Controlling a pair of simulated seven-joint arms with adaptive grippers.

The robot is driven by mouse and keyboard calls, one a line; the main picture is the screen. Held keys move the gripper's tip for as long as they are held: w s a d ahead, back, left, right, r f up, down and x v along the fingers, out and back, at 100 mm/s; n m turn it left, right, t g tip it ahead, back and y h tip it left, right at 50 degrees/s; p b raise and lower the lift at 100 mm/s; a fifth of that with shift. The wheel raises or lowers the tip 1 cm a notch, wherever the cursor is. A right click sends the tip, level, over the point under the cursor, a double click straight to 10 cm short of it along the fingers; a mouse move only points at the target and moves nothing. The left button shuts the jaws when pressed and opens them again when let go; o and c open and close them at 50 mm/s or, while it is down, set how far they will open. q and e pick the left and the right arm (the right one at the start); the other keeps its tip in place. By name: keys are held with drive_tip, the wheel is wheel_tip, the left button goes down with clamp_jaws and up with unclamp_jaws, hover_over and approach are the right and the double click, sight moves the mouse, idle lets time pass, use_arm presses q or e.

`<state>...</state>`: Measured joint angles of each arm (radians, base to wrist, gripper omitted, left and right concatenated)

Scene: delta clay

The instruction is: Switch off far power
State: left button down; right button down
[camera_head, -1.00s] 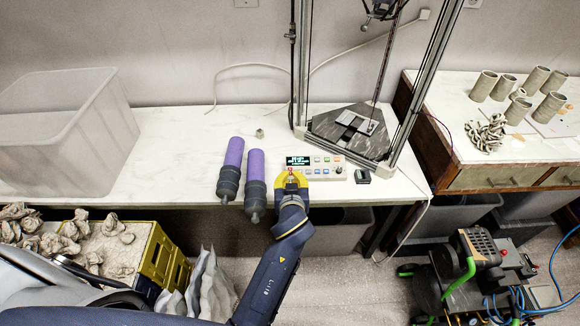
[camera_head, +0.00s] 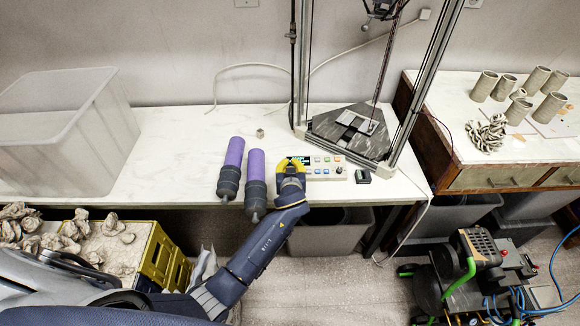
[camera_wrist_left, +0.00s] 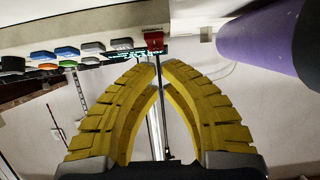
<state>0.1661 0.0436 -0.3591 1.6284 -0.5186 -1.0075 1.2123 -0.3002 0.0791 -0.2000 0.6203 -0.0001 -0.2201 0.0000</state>
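The control panel (camera_head: 325,167), a pale box with a dark display and several coloured buttons, lies on the bench at the foot of the tall frame. A small red switch (camera_wrist_left: 153,40) shows on the panel in the left wrist view, just beyond my fingertips. In the head view my gripper hides it. My left gripper (camera_head: 291,165) is over the panel's left end and covers part of the display. Its yellow fingers, also in the left wrist view (camera_wrist_left: 160,66), have their tips nearly together with nothing held between them. Contact with the switch is unclear. My right gripper is not in view.
Two purple cylinders with dark ends (camera_head: 232,165) (camera_head: 255,180) lie close to the left of my gripper. A small black box (camera_head: 362,176) sits right of the panel. A frame post (camera_head: 303,70) rises behind. Clear bench lies at left, before a grey bin (camera_head: 95,130).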

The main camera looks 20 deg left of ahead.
use_arm(q)
drive_tip(key=shift+w+f, duration=0.15)
drive_tip(key=shift+f, duration=0.3)
drive_tip(key=shift+w+f, duration=0.1)
drive_tip(key=shift+w+f, duration=0.15)
drive_tip(key=shift+f, duration=0.05)
drive_tip(key=shift+w+a+f, duration=0.1)
drive_tip(key=shift+w+a, duration=0.05)
drive_tip(key=shift+w, duration=0.1)
drive_tip(key=shift+s, duration=0.1)
idle(0.3)
drive_tip(key=shift+s+d+f, duration=0.1)
drive_tip(key=shift+s+d, duration=0.1)
drive_tip(key=shift+s, duration=0.45)
drive_tip(key=shift+w, duration=0.1)
